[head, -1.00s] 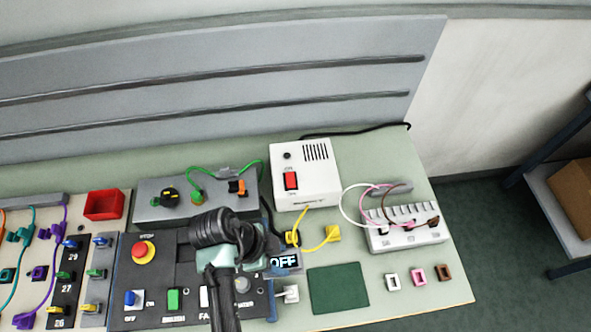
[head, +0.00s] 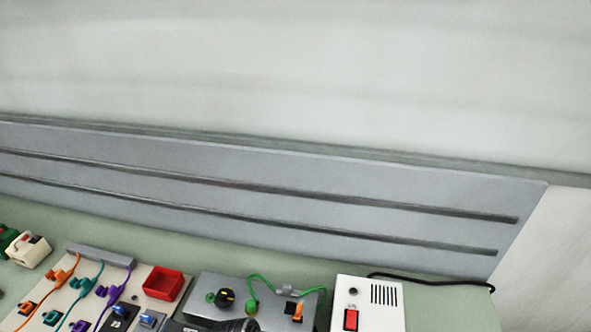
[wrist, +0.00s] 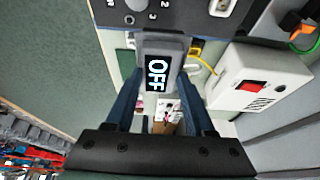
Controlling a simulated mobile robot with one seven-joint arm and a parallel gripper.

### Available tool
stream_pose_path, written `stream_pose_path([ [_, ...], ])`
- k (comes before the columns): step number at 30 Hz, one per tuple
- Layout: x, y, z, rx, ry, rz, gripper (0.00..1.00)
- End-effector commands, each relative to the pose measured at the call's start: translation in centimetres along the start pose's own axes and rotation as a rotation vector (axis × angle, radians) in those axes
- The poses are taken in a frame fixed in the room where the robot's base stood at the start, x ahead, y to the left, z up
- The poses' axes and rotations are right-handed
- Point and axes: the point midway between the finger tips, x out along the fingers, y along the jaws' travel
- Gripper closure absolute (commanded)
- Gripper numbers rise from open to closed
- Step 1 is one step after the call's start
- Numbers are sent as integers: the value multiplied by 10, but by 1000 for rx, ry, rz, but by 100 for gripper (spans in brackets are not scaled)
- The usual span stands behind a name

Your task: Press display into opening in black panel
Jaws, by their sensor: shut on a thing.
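In the wrist view, the display (wrist: 157,72) is a small grey block with a black screen reading "OFF". My gripper (wrist: 159,80) is shut on it, with one blue finger at each side. The black panel (wrist: 185,14) crosses the top of the wrist view, with a knob and numbers on it. The display appears just short of the panel's edge in that view; I cannot tell the height between them. The opening in the panel is not visible.
In the head view, a white box with a red switch (head: 351,319) stands right of a grey box with a black knob (head: 226,299). A red tray (head: 163,282) and a board with coloured cables (head: 60,297) are at left. A yellow connector (wrist: 196,48) lies near the display.

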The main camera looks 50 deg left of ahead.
Motion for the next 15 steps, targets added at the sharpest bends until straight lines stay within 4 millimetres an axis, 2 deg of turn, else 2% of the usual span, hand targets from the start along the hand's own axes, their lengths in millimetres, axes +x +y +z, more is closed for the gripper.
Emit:
stream_pose_path([
  [11, 0, 0, 0, 0, 0, 0, 100],
  [15, -3, -4, 7, -2, -1, -2, 100],
])
